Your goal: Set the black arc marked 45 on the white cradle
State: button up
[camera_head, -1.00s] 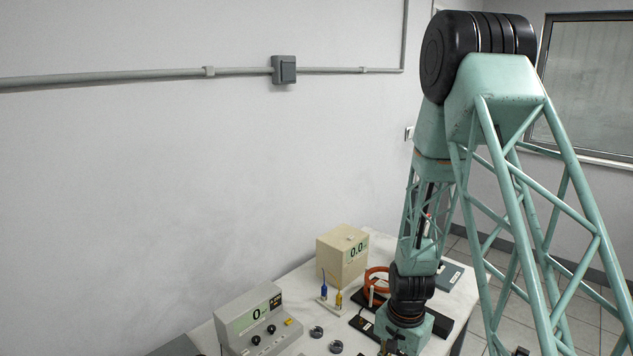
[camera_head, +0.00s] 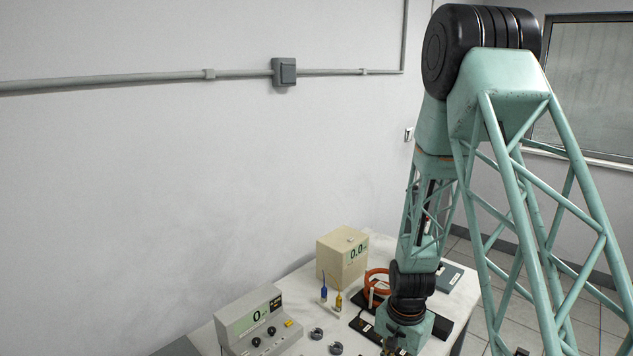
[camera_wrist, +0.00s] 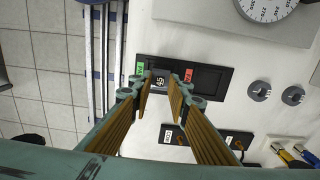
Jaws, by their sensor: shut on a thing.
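My gripper (camera_wrist: 159,86) reaches down in the wrist view, its two brown-padded fingers on either side of a small dark piece marked 45 (camera_wrist: 160,82). It is shut on this piece, the black arc. The arc shows against a black tray (camera_wrist: 218,82) with a green label to its left and a red label to its right. I cannot tell whether it rests on the tray or is just above it. In the head view my gripper is at the bottom edge, mostly hidden. I cannot pick out the white cradle for certain.
A light plate with a graduated dial (camera_wrist: 265,6) lies at the top of the wrist view. Two grey rings (camera_wrist: 260,91) (camera_wrist: 293,95) sit to the right. A meter box (camera_head: 252,322), a beige display box (camera_head: 342,257) and an orange coil (camera_head: 376,281) stand on the white table.

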jog(key=shift+r+p, duration=0.75)
jog(key=shift+r, duration=1)
jog(key=w+r+n, duration=0.1)
jog(key=w+n, duration=0.7)
jog(key=shift+w+r+n+p, duration=0.25)
jog(key=shift+n+p, duration=0.05)
jog(key=shift+p, duration=0.15)
jog(key=shift+w+a, duration=0.1)
jog(key=shift+a, duration=0.05)
